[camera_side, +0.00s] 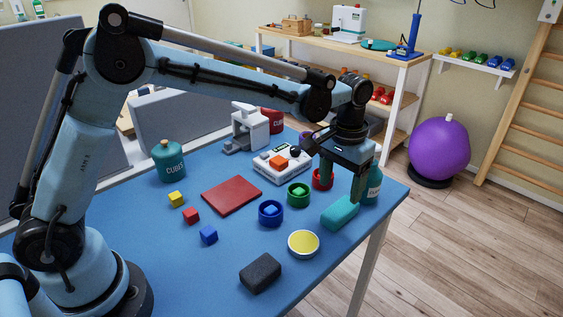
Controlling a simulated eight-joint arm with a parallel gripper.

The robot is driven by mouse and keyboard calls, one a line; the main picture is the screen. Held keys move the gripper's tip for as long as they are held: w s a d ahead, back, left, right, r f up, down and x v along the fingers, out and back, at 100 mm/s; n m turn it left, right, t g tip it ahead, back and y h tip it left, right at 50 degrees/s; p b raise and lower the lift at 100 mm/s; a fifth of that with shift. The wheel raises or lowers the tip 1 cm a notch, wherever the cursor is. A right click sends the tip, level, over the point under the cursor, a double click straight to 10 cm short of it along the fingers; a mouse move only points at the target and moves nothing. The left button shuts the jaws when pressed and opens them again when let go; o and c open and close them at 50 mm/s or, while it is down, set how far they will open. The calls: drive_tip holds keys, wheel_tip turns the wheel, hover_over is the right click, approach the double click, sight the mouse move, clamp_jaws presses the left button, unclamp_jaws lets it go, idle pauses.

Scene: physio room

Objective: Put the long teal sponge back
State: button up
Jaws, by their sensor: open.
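The long teal sponge (341,212) lies on the blue table (150,255) near its right edge. It is a teal block with rounded edges. My gripper (342,190) is above it with fingers pointing down. The jaws are apart and I see nothing held between them. The right fingertip appears close over the sponge; I cannot tell whether it touches. The left finger hangs in front of the red ring cup (322,182). A teal labelled bottle (374,188) stands just right of the fingers, partly hidden by them.
Near the sponge are a yellow-topped round dish (303,244), a green cup (298,201) and a blue cup (270,221). A dark grey block (260,272) lies at the front. A white scale (282,176) and red mat (231,195) are further left. The front left table is fairly clear.

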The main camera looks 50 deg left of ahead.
drive_tip(key=s+a+r+t, duration=0.3)
drive_tip(key=s+a+r, duration=0.4)
drive_tip(key=r, duration=0.2)
drive_tip(key=s+a+f+t, duration=0.3)
drive_tip(key=s+a, duration=0.3)
drive_tip(key=s, duration=0.4)
drive_tip(key=shift+f+t, duration=0.35)
drive_tip(key=shift+t, duration=0.25)
